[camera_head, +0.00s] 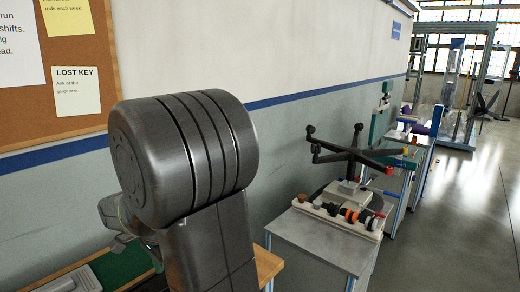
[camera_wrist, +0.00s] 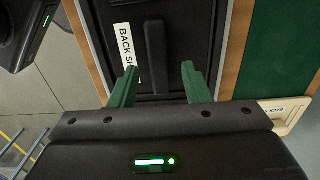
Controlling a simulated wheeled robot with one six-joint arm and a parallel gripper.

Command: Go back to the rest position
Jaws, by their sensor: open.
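My gripper (camera_wrist: 159,68) shows in the wrist view with its two green fingers spread apart and nothing between them. Beyond the fingers is a black panel-like part (camera_wrist: 155,50) in a dark recess with a wooden edge. A white label reading "BACK SH…" (camera_wrist: 125,45) lies beside it, partly hidden by the left finger. I cannot tell how far the fingertips are from the panel, but no grip on it shows. In the head view my dark grey arm fills the centre left and hides most of the area around the gripper.
A grey bench (camera_head: 335,245) with a black five-armed chair base (camera_head: 350,150) and several small parts stands to the right. A cork board (camera_head: 60,75) hangs on the left wall. A green surface (camera_head: 120,265) lies below my arm. The floor (camera_head: 460,220) at right is clear.

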